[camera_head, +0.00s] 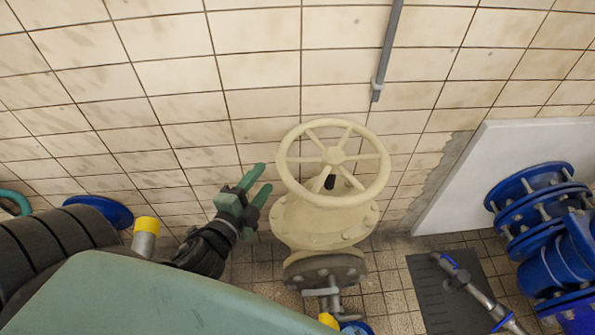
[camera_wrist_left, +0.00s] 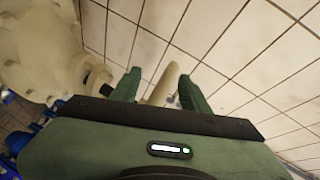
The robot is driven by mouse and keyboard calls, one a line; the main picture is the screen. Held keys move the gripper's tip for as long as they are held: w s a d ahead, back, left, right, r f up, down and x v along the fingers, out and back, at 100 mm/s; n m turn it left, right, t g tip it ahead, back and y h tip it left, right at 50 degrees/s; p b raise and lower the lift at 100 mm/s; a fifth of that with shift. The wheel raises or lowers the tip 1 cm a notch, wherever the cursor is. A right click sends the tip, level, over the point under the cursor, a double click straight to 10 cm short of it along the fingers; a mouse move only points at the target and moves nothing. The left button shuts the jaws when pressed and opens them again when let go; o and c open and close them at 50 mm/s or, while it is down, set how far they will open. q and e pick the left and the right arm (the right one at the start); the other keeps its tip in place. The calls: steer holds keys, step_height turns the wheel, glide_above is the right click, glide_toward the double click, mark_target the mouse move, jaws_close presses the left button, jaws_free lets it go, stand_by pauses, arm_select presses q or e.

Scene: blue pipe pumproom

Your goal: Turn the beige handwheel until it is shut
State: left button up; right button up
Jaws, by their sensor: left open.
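The beige handwheel (camera_head: 333,156) sits on top of a beige valve (camera_head: 325,222) in front of the tiled wall. Its rim, spokes and hub show clearly in the head view. My left gripper (camera_head: 262,177) is just left of the rim, open, with its green fingers pointing toward the upper right. It appears apart from the rim. In the left wrist view, the open fingers (camera_wrist_left: 157,88) have a short beige bar showing between and beyond them, which looks like part of the handwheel rim (camera_wrist_left: 166,82). The valve body (camera_wrist_left: 45,45) fills the upper left there. My right gripper is not in view.
Blue flanged pipework (camera_head: 560,235) stands at the right beside a pale slab (camera_head: 475,175). A grey pipe (camera_head: 388,45) runs down the wall above the wheel. A dark mat (camera_head: 440,290) with a tool-like bar lies on the floor. A yellow-capped pipe (camera_head: 146,235) stands at left.

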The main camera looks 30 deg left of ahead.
mark_target(292, 177)
arm_select(q)
steer(key=d+m+h, duration=0.1)
steer(key=m, duration=0.1)
steer(key=d+m+h, duration=0.2)
steer(key=m, duration=0.1)
steer(key=s+d+r+m+t+h, duration=0.1)
steer(key=m+h, duration=0.1)
steer(key=shift+d+m, duration=0.3)
steer(key=shift+d, duration=0.05)
steer(key=p+x, duration=0.2)
steer(key=x, duration=0.4)
steer(key=shift+r, duration=0.1)
steer(key=shift+w+d, duration=0.15)
steer(key=shift+w, duration=0.4)
jaws_close()
